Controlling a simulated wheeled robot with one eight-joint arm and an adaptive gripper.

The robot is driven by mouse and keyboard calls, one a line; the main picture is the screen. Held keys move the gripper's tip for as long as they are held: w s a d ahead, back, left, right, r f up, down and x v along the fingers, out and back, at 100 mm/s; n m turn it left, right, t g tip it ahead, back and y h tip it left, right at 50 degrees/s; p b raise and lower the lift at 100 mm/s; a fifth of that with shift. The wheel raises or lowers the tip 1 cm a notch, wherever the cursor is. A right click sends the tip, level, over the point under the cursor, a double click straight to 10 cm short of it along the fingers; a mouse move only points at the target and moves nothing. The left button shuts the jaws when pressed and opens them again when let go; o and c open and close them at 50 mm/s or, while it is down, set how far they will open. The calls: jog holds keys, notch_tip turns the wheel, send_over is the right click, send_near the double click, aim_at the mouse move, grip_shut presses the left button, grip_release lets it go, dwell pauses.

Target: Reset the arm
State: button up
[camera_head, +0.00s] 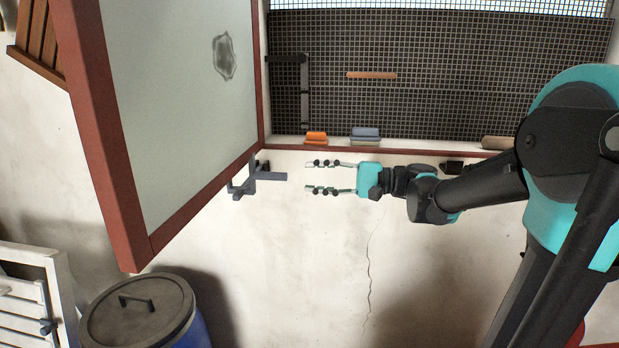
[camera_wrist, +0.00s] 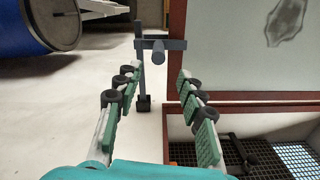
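My gripper (camera_head: 322,177) is stretched out to the left in front of the pale wall in the head view, with its two fingers spread apart and nothing between them. In the wrist view my gripper (camera_wrist: 158,92) also shows open, with green pads facing each other across an empty gap. A dark grey handle or latch (camera_head: 254,179) on the red-framed window shutter sits just left of the fingertips, apart from them in the head view. In the wrist view the latch (camera_wrist: 158,46) lies beyond the fingertips.
The open shutter (camera_head: 170,90) with a red frame stands out to the left. Behind it is a window opening with dark mesh (camera_head: 440,95) and a sill holding an orange block (camera_head: 316,138) and a blue-grey block (camera_head: 365,133). A lidded blue barrel (camera_head: 140,310) and white slatted crate (camera_head: 30,290) stand lower left.

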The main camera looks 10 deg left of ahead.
jog(key=shift+f, duration=0.1)
jog(key=s+d+f+t+h, duration=0.1)
jog(key=s+d+f+h, duration=0.15)
jog(key=f, duration=0.45)
jog(key=s+d+f+t+h, duration=0.1)
jog(key=f+h, duration=0.2)
jog(key=f, duration=0.3)
jog(key=s+d+f+h, duration=0.2)
jog(key=d+f+h, duration=0.2)
jog(key=d+f, duration=0.3)
jog(key=s+d+f+n+t+h, duration=0.1)
jog(key=s+d+f+h, duration=0.2)
jog(key=d+f, duration=0.4)
jog(key=s+d+f+n+t+h, duration=0.1)
jog(key=s+d+f+h, duration=0.2)
jog(key=d+f+h, duration=0.2)
jog(key=d+f, duration=0.2)
jog(key=d, duration=0.2)
jog(key=shift+s, duration=0.2)
